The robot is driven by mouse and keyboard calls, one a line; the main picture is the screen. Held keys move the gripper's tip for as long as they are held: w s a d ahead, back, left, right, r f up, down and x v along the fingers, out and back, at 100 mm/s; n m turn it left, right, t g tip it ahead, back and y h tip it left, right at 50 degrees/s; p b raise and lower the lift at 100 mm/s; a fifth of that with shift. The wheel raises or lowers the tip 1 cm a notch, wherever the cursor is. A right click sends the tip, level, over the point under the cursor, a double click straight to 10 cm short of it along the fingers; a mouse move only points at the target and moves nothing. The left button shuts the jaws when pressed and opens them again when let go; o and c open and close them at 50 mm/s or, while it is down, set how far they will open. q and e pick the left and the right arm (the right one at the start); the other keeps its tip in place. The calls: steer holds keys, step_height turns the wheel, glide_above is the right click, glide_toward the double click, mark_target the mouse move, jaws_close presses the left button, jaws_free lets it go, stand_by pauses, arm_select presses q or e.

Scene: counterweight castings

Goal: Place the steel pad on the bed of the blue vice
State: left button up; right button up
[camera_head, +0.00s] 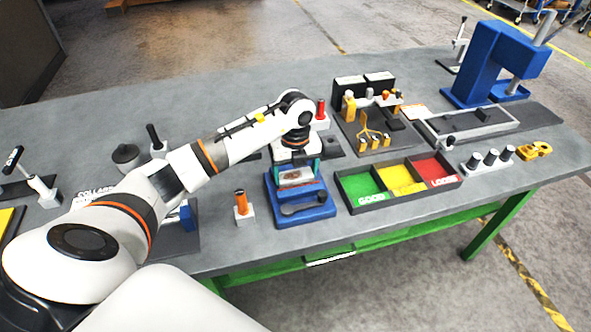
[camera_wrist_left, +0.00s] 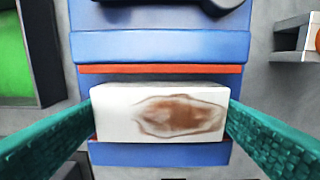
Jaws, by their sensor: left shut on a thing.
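The steel pad (camera_head: 296,176) is a pale block with a brown stain on its face. It fills the middle of the left wrist view (camera_wrist_left: 118,117). My left gripper (camera_wrist_left: 160,108) is shut on it, one teal finger at each end; in the head view the gripper (camera_head: 297,171) is over the blue vice. The blue vice (camera_head: 305,212) stands near the table's front edge and also shows in the left wrist view (camera_wrist_left: 160,48), with an orange-red strip along its jaw. The pad overlaps the vice bed in view; I cannot tell whether it touches it. My right gripper is not in view.
A sorting tray (camera_head: 463,181) with green, yellow and red bins lies right of the vice. An orange-handled tool (camera_head: 241,203) stands to its left. A tool rack (camera_head: 366,118) stands behind, and a blue press (camera_head: 483,62) is at the back right.

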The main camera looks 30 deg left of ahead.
mark_target(295, 175)
arm_select(q)
steer(key=o, duration=0.9)
steer(key=shift+f, duration=0.1)
steer(key=o, duration=0.4)
steer(key=shift+r, duration=0.3)
step_height(295, 175, up, 12)
steer(key=b, duration=0.2)
steer(key=shift+f+b, duration=0.1)
steer(key=shift+b, duration=0.2)
